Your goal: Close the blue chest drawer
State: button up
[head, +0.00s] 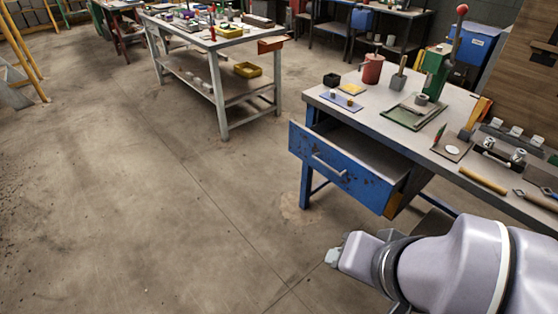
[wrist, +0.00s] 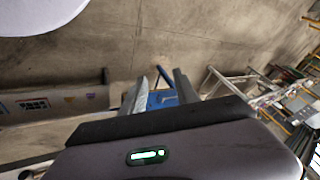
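The blue drawer (head: 345,166) is pulled out from the left end of a grey-topped workbench in the head view. Its scuffed blue front carries a pale bar handle (head: 328,167), and the open inside shows behind the front. My gripper (head: 334,256) is in front of and below the drawer, apart from it, near the lower middle of the head view. In the wrist view my gripper (wrist: 163,86) has its two fingers apart with nothing held. Blue metal (wrist: 162,99) shows beyond and between the fingers; I cannot tell which part it is.
The workbench top (head: 400,137) holds a red can (head: 373,69), a green press (head: 436,70) and several small tools. Another white-framed table (head: 215,75) stands at the back left. The concrete floor to the left of the drawer is clear.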

aim_at(371, 172)
jog(key=i+l+u, duration=0.75)
